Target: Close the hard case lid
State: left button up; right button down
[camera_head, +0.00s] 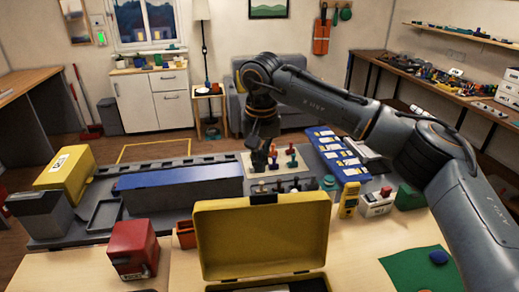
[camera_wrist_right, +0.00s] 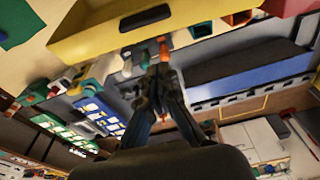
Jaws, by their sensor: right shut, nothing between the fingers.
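The hard case stands at the front of the wooden table with its yellow lid (camera_head: 262,240) raised about upright, inner side facing me. Only the back part of its base (camera_head: 275,285) shows at the bottom of the head view. A dark handle (camera_head: 263,198) sits at the lid's top edge. My right gripper (camera_head: 260,166) is shut and empty, pointing down beyond and above the lid's top edge, apart from it. In the right wrist view its fingertips (camera_wrist_right: 154,62) meet near the lid (camera_wrist_right: 90,32) and its dark handle (camera_wrist_right: 145,17). My left gripper is not in view.
A red box (camera_head: 132,250) and an orange bin (camera_head: 186,235) stand left of the case. A long blue-topped block (camera_head: 180,183) and small coloured parts (camera_head: 291,158) are behind the lid.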

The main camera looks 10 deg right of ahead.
jog(key=f+p, duration=0.1)
jog(key=s+f+p, duration=0.1)
jog(key=f, duration=0.1)
jog(key=s+f+p, duration=0.1)
jog(key=p, duration=0.1)
jog(key=shift+f, duration=0.3)
jog(key=shift+s, duration=0.5)
jog(key=shift+a+f, duration=0.1)
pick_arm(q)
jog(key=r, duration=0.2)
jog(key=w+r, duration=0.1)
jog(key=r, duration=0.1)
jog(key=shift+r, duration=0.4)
